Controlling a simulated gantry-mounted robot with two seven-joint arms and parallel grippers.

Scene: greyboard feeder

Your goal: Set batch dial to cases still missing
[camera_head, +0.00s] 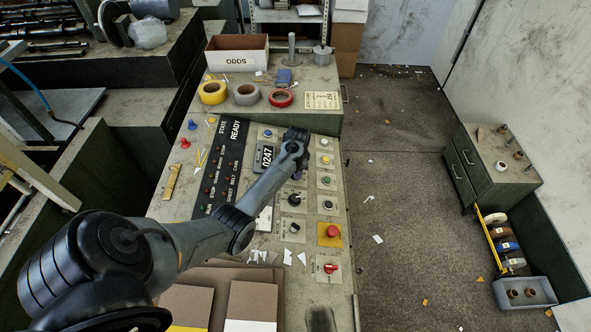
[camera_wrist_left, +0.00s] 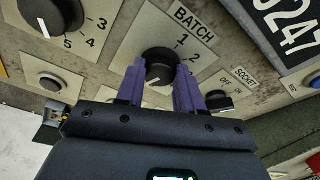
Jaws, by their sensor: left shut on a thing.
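In the left wrist view the black batch dial (camera_wrist_left: 159,62) sits on a pale plate (camera_wrist_left: 184,24) marked BATCH. The numbers 1 and 2 show at its upper right; the lower numbers are hidden by my fingers. A white mark on the dial points down and slightly left. My left gripper (camera_wrist_left: 160,86) is shut on the dial, one purple finger on each side. In the head view my left arm reaches over the sloping panel and its gripper (camera_head: 297,174) is hard to make out there. My right gripper is not in view.
A counter (camera_head: 267,157) reads 0247. Another numbered dial (camera_wrist_left: 50,14) and a SOCKET switch (camera_wrist_left: 218,101) flank the batch dial. A red button (camera_head: 332,231) on yellow is lower on the panel. Tape rolls (camera_head: 246,94) and an ODDS box (camera_head: 237,60) stand behind.

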